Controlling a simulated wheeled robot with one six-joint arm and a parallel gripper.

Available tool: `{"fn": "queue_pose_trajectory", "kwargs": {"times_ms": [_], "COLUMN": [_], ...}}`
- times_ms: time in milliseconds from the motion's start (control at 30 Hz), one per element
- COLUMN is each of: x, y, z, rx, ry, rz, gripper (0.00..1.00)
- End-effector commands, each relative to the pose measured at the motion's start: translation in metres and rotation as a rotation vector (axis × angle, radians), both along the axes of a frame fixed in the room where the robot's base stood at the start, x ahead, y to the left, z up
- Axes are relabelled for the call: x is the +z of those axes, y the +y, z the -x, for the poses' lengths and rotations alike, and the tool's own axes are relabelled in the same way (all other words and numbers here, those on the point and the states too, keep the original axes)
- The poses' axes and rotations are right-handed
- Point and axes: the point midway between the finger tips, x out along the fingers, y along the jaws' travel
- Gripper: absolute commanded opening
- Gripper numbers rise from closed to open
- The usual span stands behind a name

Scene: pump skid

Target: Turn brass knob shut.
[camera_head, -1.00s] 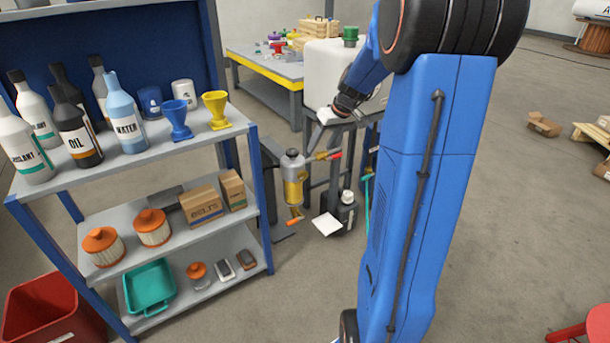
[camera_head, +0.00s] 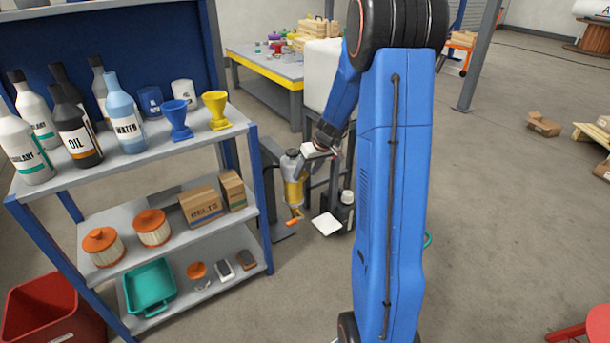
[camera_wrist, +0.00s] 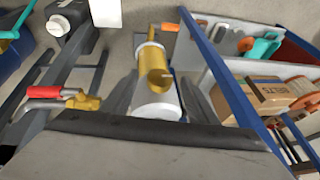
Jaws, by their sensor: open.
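A brass-coloured round part (camera_wrist: 160,77), apparently the brass knob, shows in the wrist view against a pale cylindrical canister (camera_wrist: 155,104) with a yellow band. The same canister (camera_head: 293,180) stands beyond the shelf in the head view, where I cannot make out the knob. My gripper (camera_wrist: 157,88) is open, its two dark fingers on either side of the canister in the wrist view, with nothing held. Whether they touch it I cannot tell. In the head view my gripper (camera_head: 318,150) is small, just right of the canister's top.
A red-handled lever (camera_wrist: 45,92) with a brass fitting (camera_wrist: 85,102) lies left of my gripper in the wrist view. An orange handle (camera_wrist: 170,27) is at the canister's far end. The shelf (camera_head: 212,137) with bottles stands close on the left.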

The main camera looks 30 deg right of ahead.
Motion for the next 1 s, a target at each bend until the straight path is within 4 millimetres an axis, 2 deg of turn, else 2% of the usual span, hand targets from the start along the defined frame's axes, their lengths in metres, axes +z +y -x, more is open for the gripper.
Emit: {"fn": "queue_pose_trajectory", "kwargs": {"times_ms": [200, 500, 533, 700, 1000], "x": [-0.015, -0.017, -0.017, -0.016, -0.016], "y": [0.003, 0.003, 0.003, 0.003, 0.002], "z": [-0.006, -0.007, -0.007, -0.007, -0.007], "rx": [-0.001, -0.001, -0.001, -0.001, -0.003], "ry": [0.001, 0.0, 0.0, 0.0, 0.001], "rz": [0.0, 0.0, 0.0, 0.0, -0.025], "gripper": [0.53, 0.53, 0.51, 0.12, 0.12]}}
